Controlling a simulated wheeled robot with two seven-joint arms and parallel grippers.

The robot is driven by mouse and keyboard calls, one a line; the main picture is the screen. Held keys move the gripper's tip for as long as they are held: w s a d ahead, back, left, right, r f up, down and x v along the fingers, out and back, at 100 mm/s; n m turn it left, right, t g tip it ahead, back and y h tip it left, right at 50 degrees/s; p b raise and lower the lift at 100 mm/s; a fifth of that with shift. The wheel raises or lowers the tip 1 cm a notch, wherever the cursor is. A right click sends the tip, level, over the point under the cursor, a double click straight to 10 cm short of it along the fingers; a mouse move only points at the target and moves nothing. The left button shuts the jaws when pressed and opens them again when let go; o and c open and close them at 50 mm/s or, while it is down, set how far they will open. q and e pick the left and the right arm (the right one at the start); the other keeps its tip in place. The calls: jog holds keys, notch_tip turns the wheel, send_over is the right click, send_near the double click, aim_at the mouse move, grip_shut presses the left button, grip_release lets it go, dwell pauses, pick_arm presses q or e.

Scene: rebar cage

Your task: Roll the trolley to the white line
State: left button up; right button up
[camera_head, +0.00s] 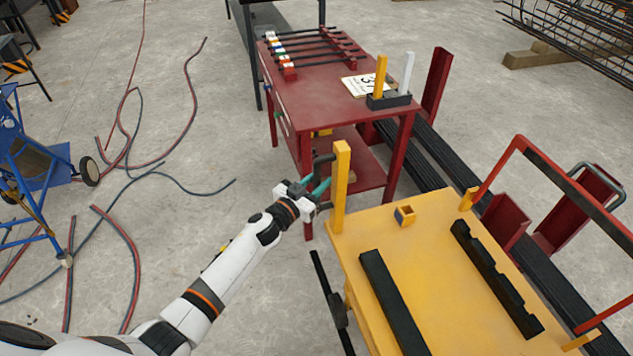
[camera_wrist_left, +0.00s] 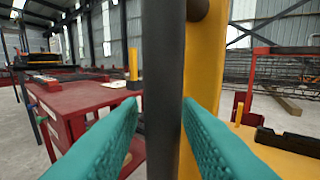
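The trolley (camera_head: 440,222) appears to be the yellow flat-topped one at the lower right; its wheels are out of view. A dark upright handle bar (camera_wrist_left: 163,95) stands beside its yellow corner post (camera_head: 341,185). My left gripper (camera_head: 311,187) is at this bar, its teal fingers on either side. In the left wrist view the bar fills almost the whole gap between the fingertips (camera_wrist_left: 160,108). I cannot tell whether they press on it. My right gripper is not in view. No white line shows in either view.
A red bench (camera_head: 325,95) with a lower shelf stands just beyond the trolley. Long dark beams (camera_head: 430,160) lie along its right. Hoses (camera_head: 130,240) lie on the floor at the left near a blue wheeled frame (camera_head: 40,170). Between them and my arm some floor is bare.

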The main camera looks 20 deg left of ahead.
pick_arm(q)
jog(key=shift+o, duration=0.4)
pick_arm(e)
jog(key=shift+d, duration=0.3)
pick_arm(q)
jog(key=shift+a+f, duration=0.1)
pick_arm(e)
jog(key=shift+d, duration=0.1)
pick_arm(q)
jog(key=shift+s+a, duration=0.15)
jog(key=shift+s, duration=0.2)
jog(key=v, duration=1.1)
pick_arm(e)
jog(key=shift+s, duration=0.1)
pick_arm(q)
jog(key=shift+s, duration=0.1)
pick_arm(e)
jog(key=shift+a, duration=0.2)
